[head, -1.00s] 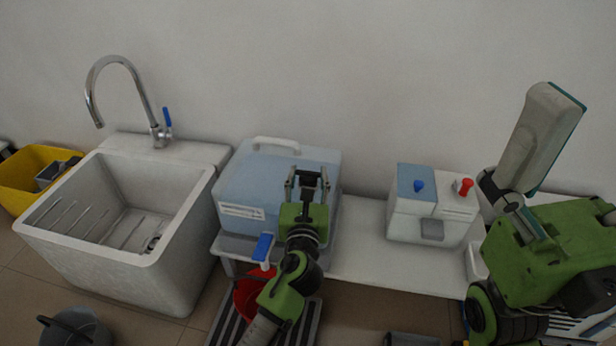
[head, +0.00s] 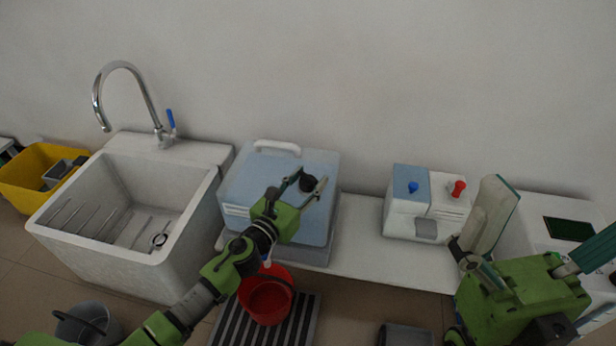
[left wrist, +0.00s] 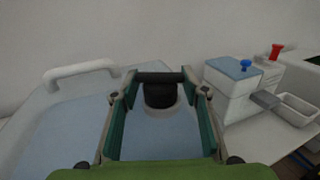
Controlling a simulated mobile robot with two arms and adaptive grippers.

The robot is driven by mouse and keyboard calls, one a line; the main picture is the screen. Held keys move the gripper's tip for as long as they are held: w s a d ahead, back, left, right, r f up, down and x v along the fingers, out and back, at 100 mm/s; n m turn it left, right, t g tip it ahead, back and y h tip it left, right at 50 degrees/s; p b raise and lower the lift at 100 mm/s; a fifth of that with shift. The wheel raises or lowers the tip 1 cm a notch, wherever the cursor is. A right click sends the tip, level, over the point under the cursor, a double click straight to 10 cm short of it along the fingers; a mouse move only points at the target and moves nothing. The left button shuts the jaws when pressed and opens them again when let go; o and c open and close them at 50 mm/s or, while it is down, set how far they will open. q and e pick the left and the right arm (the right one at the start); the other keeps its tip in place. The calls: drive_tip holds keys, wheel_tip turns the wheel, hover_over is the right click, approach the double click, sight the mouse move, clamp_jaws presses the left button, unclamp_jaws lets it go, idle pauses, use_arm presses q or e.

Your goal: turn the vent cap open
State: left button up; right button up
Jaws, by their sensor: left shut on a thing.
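The vent cap (head: 308,183) is a round black knob on the sloping pale-blue lid of a box (head: 250,185). In the left wrist view the cap (left wrist: 159,95) sits between the fingers, on a pale round base. My left gripper (head: 310,181) reaches it from the front left and is shut on the cap, one finger on each side. Any turn of the cap cannot be read. My right gripper (head: 553,215) is at the far right, its fingers wide apart with nothing visible between them; one finger runs out of the picture.
A sink (head: 185,245) with a tall tap stands left of the box. A white-and-blue unit (head: 403,214) with blue and red knobs stands to the right on a white bench (head: 360,245). A red bucket (head: 268,300) stands below, in front of the box. The bench between box and unit is clear.

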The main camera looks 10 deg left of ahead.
use_arm(q)
drive_tip(key=shift+f+m+g+h+b, duration=0.1)
drive_tip(key=shift+m+g+h+b, duration=0.35)
drive_tip(key=shift+m+h, duration=0.55)
drive_tip(key=shift+h, duration=0.5)
drive_tip(key=o, duration=0.8)
drive_tip(key=v, duration=1.2)
drive_tip(key=shift+r, duration=0.3)
drive_tip(key=shift+d, duration=0.1)
